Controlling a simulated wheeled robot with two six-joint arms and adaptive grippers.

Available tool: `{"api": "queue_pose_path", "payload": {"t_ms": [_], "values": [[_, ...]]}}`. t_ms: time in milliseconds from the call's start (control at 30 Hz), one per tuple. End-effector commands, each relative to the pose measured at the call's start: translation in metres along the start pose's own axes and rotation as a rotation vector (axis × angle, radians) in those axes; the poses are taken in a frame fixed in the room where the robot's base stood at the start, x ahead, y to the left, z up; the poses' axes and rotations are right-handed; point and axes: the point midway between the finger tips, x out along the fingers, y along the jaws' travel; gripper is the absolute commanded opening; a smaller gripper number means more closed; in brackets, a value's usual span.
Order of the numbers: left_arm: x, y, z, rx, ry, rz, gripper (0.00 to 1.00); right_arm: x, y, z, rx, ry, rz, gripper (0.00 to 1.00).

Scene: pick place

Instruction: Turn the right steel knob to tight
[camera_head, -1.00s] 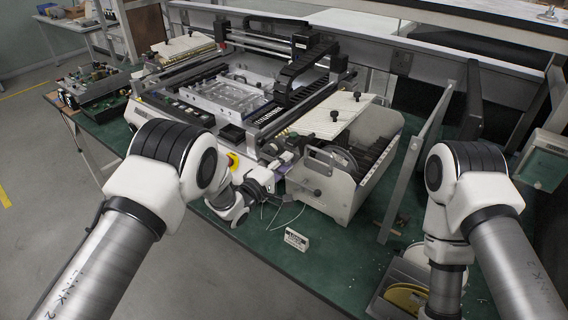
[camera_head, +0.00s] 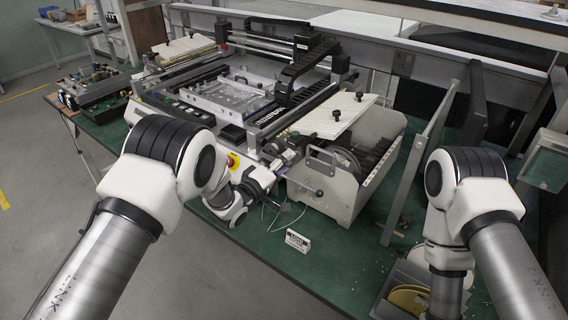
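The printer-like machine (camera_head: 160,112) stands on the green bench. A plate on its right side carries two dark knobs, one at the front (camera_head: 336,115) and one at the back (camera_head: 359,97). Small knobs also show on the front of the grey feeder box, one low down (camera_head: 319,193). I cannot tell which one is the right steel knob, or whether it is hidden. My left gripper (camera_head: 278,178) is at the machine's front right corner, just left of the feeder box. Its fingers are small and dark, and their opening is unclear. My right gripper is out of view below the frame.
A small white label block (camera_head: 297,241) stands on the bench, with thin white cables behind it. A tray with yellow discs (camera_head: 408,300) is by my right arm. An upright grey panel (camera_head: 412,180) stands right of the feeder box. The front bench is mostly clear.

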Motion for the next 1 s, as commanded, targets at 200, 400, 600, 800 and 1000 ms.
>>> {"api": "queue_pose_path", "payload": {"t_ms": [200,400,600,800,1000], "values": [[-0.012,-0.001,0.0,-0.001,-0.001,-0.002,0.51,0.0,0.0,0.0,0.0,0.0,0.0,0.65],[-0.059,-0.002,-0.001,-0.004,0.001,-0.005,0.51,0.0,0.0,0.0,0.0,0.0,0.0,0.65],[-0.105,-0.002,-0.002,-0.004,0.003,-0.004,0.51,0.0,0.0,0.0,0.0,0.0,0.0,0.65],[-0.122,-0.001,-0.002,-0.002,0.003,0.0,0.51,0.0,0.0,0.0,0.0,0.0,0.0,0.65],[-0.121,-0.001,-0.002,-0.001,0.002,0.0,0.51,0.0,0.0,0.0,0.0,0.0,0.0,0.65]]}}
